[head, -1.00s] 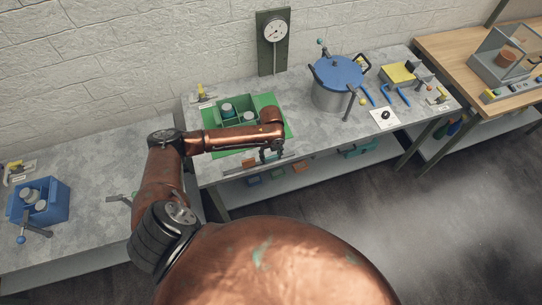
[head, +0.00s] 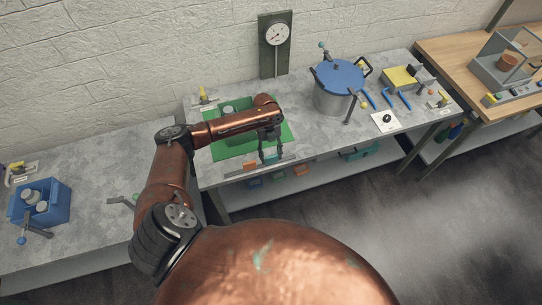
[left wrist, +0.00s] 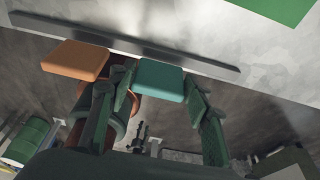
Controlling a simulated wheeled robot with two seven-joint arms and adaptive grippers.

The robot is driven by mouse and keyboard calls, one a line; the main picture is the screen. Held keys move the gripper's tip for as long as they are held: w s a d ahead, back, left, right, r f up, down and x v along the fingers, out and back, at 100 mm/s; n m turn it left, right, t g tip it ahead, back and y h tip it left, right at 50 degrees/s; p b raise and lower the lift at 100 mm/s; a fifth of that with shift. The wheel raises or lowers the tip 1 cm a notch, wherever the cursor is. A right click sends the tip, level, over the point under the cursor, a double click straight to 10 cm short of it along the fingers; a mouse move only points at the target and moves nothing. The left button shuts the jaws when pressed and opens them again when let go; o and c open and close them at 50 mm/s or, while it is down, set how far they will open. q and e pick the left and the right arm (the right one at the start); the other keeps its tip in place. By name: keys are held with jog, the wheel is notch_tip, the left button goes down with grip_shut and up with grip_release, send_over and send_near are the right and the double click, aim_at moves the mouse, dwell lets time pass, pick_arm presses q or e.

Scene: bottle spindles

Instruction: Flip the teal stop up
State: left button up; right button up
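The teal stop (left wrist: 160,81) is a rounded block at the long metal rail on the table's front edge, in the left wrist view. An orange stop (left wrist: 75,61) sits beside it to the left; it also shows in the head view (head: 249,163). My left gripper (left wrist: 160,98) is open, with one finger on each side of the teal stop. I cannot tell whether either finger touches it. In the head view my left gripper (head: 271,155) is at the front edge and largely hides the teal stop. My right gripper is not in view.
A green tray (head: 233,108) on a green mat (head: 226,149) lies behind my left gripper. A pot with a blue lid (head: 338,75) stands to the right. Several coloured blocks lie on the shelf below. A blue box (head: 52,205) stands on the left table.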

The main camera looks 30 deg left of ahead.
pick_arm(q)
jog(key=o, duration=0.4)
jog(key=shift+c, duration=0.2)
jog(key=shift+r, duration=0.1)
jog(key=v, duration=1.2)
